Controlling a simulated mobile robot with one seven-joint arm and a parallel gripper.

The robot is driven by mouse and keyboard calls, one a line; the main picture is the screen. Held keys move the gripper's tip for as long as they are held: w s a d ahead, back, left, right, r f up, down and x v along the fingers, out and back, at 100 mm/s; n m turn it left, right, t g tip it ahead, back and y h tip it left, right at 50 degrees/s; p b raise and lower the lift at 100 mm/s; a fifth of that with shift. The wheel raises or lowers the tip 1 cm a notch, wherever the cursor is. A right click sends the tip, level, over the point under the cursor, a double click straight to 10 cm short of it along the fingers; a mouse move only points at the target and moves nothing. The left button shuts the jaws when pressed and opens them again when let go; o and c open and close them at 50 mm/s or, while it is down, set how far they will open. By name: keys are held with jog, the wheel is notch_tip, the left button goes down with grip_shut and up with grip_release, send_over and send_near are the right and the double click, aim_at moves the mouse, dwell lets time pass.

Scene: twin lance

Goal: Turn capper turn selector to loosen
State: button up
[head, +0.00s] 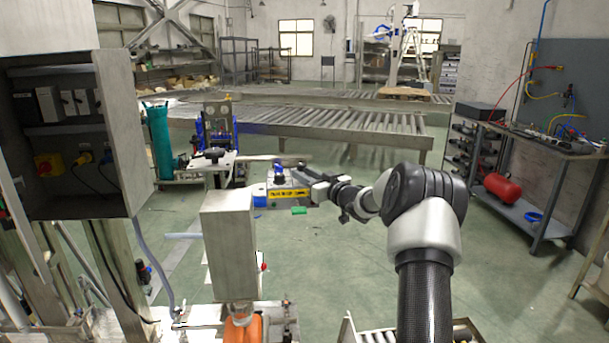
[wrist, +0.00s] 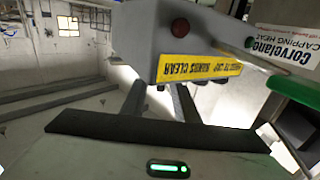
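The capper head is a grey box (head: 270,188) with a yellow warning label (head: 290,193), left of my arm in the head view. In the wrist view the capper head (wrist: 160,35) fills the upper middle, its label (wrist: 200,70) upside down and a red round button (wrist: 180,27) on its face. Small dark parts (wrist: 220,80) show just past the label's edge. I cannot tell which part is the turn selector. My gripper (wrist: 158,88) has its two fingers apart with no held thing visible between them. Its tips overlap the label's edge in view; contact is unclear.
A green part (wrist: 295,90) and a white "Corvelane capping head" label (wrist: 290,45) are at the wrist view's right. A grey cabinet (head: 130,125) stands at left and a grey post (head: 229,245) in front. Roller conveyors (head: 310,120) lie behind; open floor is right of my arm.

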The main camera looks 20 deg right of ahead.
jog(key=shift+w, duration=0.15)
grip_shut()
